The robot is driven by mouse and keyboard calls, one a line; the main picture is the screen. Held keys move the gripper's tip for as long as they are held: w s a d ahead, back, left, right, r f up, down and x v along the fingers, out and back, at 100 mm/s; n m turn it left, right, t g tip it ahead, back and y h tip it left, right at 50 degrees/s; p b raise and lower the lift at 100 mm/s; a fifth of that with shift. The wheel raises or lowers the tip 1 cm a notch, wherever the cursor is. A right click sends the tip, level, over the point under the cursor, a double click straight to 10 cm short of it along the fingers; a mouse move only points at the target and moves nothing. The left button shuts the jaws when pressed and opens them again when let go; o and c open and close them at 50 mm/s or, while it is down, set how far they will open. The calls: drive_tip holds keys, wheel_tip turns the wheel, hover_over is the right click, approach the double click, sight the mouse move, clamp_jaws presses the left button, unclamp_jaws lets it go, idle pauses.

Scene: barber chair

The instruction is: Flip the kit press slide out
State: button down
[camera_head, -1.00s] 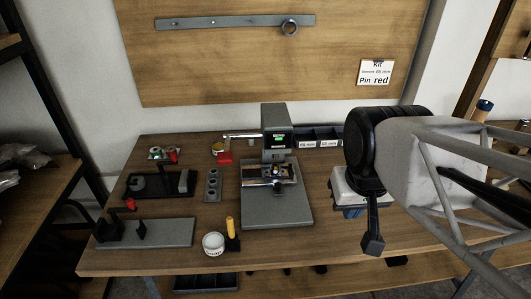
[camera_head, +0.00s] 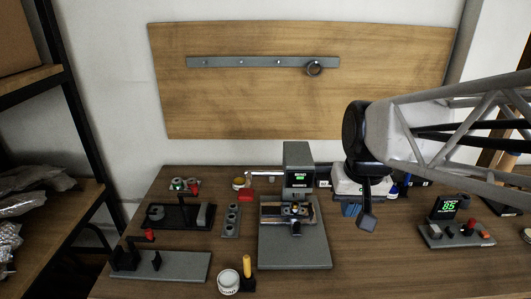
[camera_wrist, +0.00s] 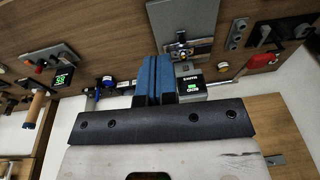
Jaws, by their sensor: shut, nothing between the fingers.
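The kit press (camera_head: 298,165) stands on the table, a grey column with a green-lit screen above a flat grey base. Its slide (camera_head: 288,212) sits low at the front of the column, with a dark knob at its front. It also shows upside down in the wrist view, with the slide (camera_wrist: 181,50) beyond my fingers and the screen head beside them. My gripper (camera_head: 350,209) has blue fingers and hangs to the right of the press, apart from it. In the wrist view the blue fingers (camera_wrist: 154,78) are together with nothing held.
A red-lever handle (camera_head: 246,195) reaches left from the press. A grey holed block (camera_head: 231,220), black fixtures (camera_head: 180,215), a white cup (camera_head: 229,282) and a yellow-handled tool (camera_head: 247,266) stand left. A control box (camera_head: 457,235) reading 85 stands right.

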drive_tip(key=w+a+f+g+y, duration=0.1)
drive_tip(key=w+a, duration=0.3)
drive_tip(key=w, duration=0.5)
drive_tip(key=w+a+f+g, duration=0.1)
drive_tip(key=w+a+f, duration=0.15)
drive_tip(key=w, duration=0.65)
drive_tip(key=w+a+f+g+y, duration=0.1)
drive_tip(key=w+a, duration=0.3)
drive_tip(key=w, duration=0.5)
drive_tip(key=w+a+f+g, duration=0.1)
drive_tip(key=w+a+f, duration=0.4)
drive_tip(key=w, duration=0.2)
drive_tip(key=w+a+f, duration=0.4)
drive_tip(key=w+f, duration=0.2)
drive_tip(key=w, duration=0.2)
drive_tip(key=w+d+f+g+h, duration=0.2)
drive_tip(key=w+f, duration=0.4)
drive_tip(key=shift+w+f, duration=0.15)
drive_tip(key=shift+f, duration=0.05)
drive_tip(key=shift+f, duration=0.1)
